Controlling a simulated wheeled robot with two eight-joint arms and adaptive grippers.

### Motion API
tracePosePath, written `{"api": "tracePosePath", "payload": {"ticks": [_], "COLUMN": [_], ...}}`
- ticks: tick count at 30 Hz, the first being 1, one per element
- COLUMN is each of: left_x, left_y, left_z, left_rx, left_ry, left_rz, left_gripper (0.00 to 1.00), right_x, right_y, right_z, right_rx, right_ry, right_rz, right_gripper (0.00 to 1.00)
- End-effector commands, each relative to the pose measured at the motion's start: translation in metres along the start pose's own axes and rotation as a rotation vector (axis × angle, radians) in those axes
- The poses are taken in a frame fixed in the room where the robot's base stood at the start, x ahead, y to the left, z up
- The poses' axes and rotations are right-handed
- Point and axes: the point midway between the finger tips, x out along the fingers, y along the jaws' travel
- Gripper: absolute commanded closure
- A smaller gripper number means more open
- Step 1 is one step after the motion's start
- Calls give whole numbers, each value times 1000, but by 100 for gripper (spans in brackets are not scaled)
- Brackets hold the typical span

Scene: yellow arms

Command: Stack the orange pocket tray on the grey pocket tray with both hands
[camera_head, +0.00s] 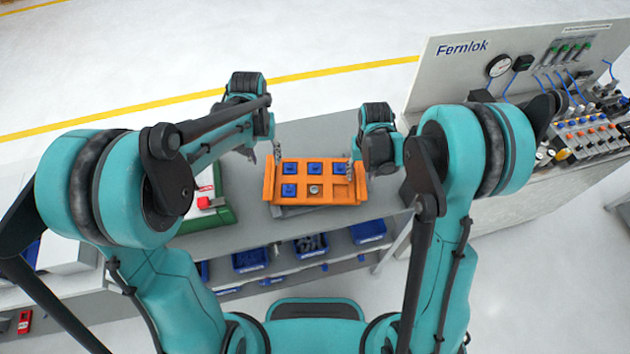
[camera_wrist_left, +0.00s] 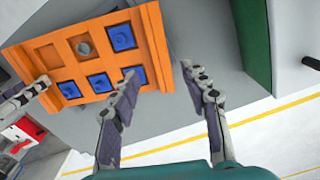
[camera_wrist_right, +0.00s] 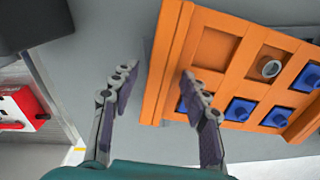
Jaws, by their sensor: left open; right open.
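A green-edged board (camera_head: 228,214) with a red piece (camera_head: 207,202) lies left of the tray. Blue bins (camera_head: 250,260) sit on a shelf below the bench front. A Fernlok panel station (camera_head: 462,75) stands at the right. Bench surface behind the tray is clear.

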Motion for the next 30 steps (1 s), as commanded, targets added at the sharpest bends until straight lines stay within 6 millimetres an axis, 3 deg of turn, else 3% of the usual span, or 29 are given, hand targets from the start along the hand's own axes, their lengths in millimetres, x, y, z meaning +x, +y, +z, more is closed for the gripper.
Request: {"api": "tracePosePath", "payload": {"ticks": [4,10,24,30], "left_x": [-21,-30,-29,-29], "left_y": [0,0,0,0], "left_z": [0,0,0,0], "left_rx": [0,0,0,0], "left_ry": [0,0,0,0], "left_rz": [0,0,0,0], "left_gripper": [54,54,54,54], "right_x": [0,-9,-101,-118], "right_y": [0,0,0,0], "right_z": [0,0,0,0], "right_rx": [0,0,0,0], "right_ry": [0,0,0,0], "right_rz": [0,0,0,0], "right_gripper": [54,54,54,54]}}
